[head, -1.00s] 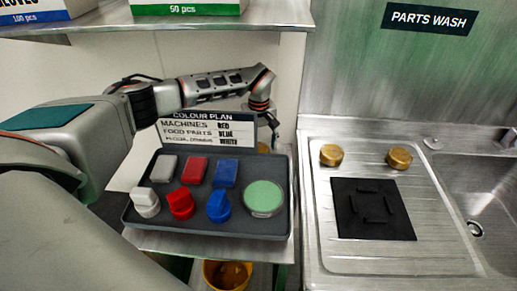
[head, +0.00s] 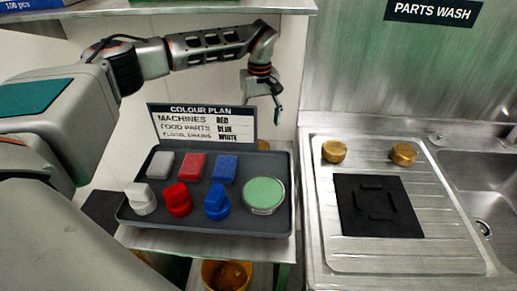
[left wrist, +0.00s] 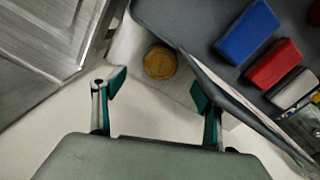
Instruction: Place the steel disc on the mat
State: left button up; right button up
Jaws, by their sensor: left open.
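The black mat (head: 350,225) lies on the ribbed steel drainboard, with short raised bars on it. No plainly steel-coloured disc shows. In the head view my left gripper (head: 270,100) hangs above and behind the tray. My right gripper is not in view.
Two brass-coloured round pieces (head: 334,151) (head: 403,154) stand behind the mat. The grey tray (head: 210,222) holds coloured blocks, brushes and a green-topped round tin (head: 263,194). A colour plan sign (head: 203,124) stands behind it. The sink (head: 475,190) is at right.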

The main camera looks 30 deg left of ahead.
aim_at(259, 146)
pick_arm(q)
jog(key=shift+f, duration=1.95)
jog(key=f, duration=0.4)
jog(key=shift+w+a+f, duration=0.1)
jog(key=shift+w+a, duration=0.05)
jog(key=shift+a, duration=0.15)
jog(key=shift+f, duration=0.35)
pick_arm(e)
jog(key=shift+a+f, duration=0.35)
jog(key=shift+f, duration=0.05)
